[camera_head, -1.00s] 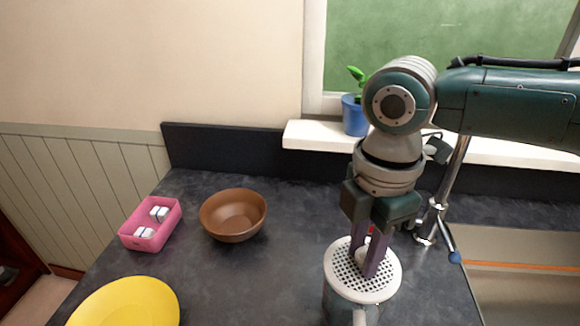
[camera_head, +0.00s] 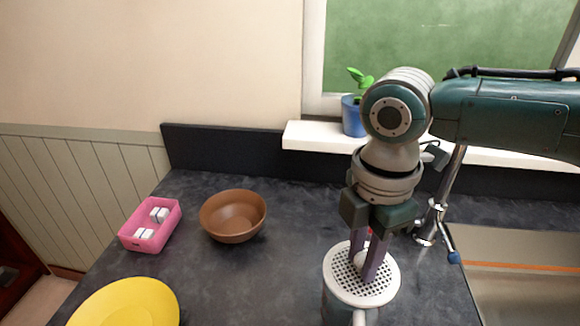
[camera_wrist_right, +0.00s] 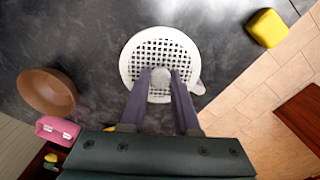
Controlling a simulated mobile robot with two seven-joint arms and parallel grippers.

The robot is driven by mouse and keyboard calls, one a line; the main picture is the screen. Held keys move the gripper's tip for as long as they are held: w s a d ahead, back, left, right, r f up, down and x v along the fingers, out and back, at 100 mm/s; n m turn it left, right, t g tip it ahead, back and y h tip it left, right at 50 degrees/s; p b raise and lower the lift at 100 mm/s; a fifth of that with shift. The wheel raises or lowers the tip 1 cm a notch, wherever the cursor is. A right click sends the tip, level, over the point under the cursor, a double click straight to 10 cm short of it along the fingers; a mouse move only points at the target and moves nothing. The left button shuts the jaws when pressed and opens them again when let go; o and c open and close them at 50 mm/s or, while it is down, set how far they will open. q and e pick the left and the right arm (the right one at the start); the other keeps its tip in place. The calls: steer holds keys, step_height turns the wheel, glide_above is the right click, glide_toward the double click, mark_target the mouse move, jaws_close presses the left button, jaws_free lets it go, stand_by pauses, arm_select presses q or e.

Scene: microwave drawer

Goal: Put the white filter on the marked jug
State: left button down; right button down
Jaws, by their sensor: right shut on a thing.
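The white filter (camera_head: 345,286) is a round perforated disc with a knob in its middle. It lies roughly level over the top of a jug, whose grey body (camera_head: 332,309) and pale handle (camera_head: 360,318) show below it. Whether the filter touches the jug's rim is hidden. My right gripper (camera_head: 367,266) points down with its purple fingers shut on the filter's knob. In the right wrist view the filter (camera_wrist_right: 160,45) covers the jug's mouth, and the gripper (camera_wrist_right: 160,80) has the knob between its fingertips. No mark on the jug can be made out. My left gripper is not in view.
A brown bowl (camera_head: 233,215), a pink box (camera_head: 151,225) with white blocks and a yellow dish (camera_head: 125,305) stand left on the dark counter. A tap (camera_head: 430,225) and sink (camera_head: 520,262) are at right. A yellow block (camera_wrist_right: 268,28) shows in the right wrist view.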

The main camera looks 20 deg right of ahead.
steer(key=c, duration=0.6)
jaws_free()
steer(key=shift+o, duration=0.5)
steer(key=o, duration=0.4)
step_height(320, 180, up, 7)
steer(key=p, duration=0.7)
steer(key=shift+p, duration=0.3)
